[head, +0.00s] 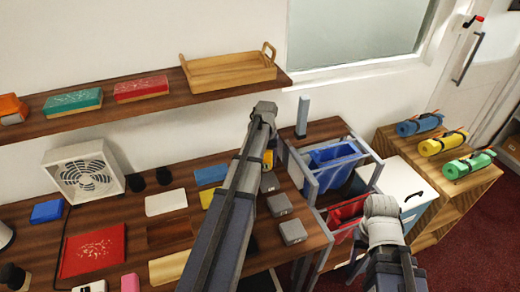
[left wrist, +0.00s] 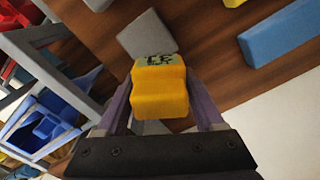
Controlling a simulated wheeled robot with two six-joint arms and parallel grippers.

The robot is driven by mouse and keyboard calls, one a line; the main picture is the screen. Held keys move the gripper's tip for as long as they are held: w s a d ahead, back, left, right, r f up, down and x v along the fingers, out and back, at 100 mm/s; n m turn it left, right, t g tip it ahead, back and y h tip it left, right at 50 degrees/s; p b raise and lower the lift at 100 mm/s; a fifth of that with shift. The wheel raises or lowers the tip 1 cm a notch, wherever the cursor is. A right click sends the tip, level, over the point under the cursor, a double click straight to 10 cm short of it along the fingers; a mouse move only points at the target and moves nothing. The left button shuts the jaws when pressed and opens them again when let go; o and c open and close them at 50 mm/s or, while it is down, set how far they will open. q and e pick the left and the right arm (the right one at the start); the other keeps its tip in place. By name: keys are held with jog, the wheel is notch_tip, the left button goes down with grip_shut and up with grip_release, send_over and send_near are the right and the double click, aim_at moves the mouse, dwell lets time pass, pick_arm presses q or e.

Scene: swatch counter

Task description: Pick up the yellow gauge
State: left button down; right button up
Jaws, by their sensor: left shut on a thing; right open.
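The yellow gauge (left wrist: 160,92) is a small yellow block with a greenish, dark-marked face at its far end. My left gripper (left wrist: 160,112) is shut on it, one finger on each side, over the counter. In the head view only a bit of the yellow gauge (head: 268,160) shows; my left arm hides the rest. Whether it touches the wood cannot be told. My right arm shows at the lower right of the head view, but its fingers are not in sight.
Grey blocks (head: 279,204) lie close by on the counter. A blue block (left wrist: 280,33) is near too. A metal frame with a blue bin (head: 335,165) and a red bin (head: 345,213) stands to the right. A shelf (head: 200,92) with a wooden tray (head: 230,75) runs behind.

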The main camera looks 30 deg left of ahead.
pick_arm(q)
jog(key=s+d, duration=0.7)
jog(key=d, duration=0.1)
jog(key=shift+d, duration=0.2)
jog(key=c, duration=0.5)
grip_release()
jog(key=shift+c, duration=0.2)
jog(key=shift+s, duration=0.1)
jog(key=c, duration=0.7)
jog(key=shift+o, duration=0.2)
jog(key=shift+n, duration=0.6)
jog(key=s+d+r+p, duration=0.2)
jog(key=d+r+p, duration=0.1)
jog(key=shift+s+r, duration=0.2)
jog(key=shift+s, duration=0.05)
